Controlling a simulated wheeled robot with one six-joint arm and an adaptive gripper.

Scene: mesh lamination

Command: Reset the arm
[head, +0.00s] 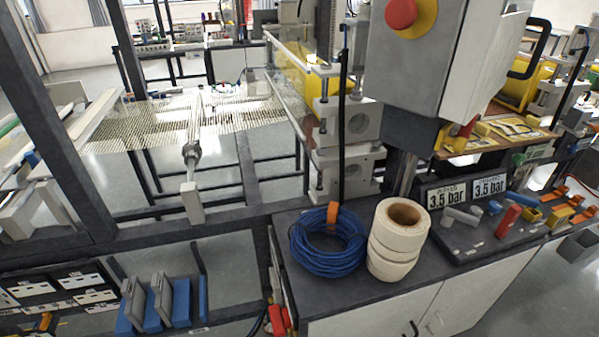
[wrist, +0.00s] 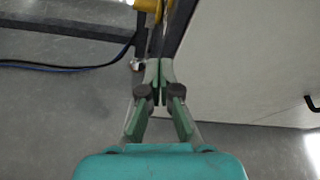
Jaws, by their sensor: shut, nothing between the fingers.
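My gripper (wrist: 159,66) shows in the wrist view, with a teal body and green and grey fingers. Its fingers are shut together and hold nothing. Beyond the fingertips are a dark frame post and a yellow part (wrist: 148,5), at the top of the picture. A pale cabinet panel (wrist: 245,60) lies to the right of the fingers. I cannot tell whether the fingertips touch anything. The head view does not show my gripper.
In the head view, a blue hose coil (head: 328,262) and stacked white rolls (head: 391,262) stand on a dark-topped cabinet (head: 365,302). A control box with a red button (head: 401,13) overhangs it. A framed mesh machine (head: 228,117) is at left. In the wrist view, a dark cable (wrist: 70,67) crosses the floor.

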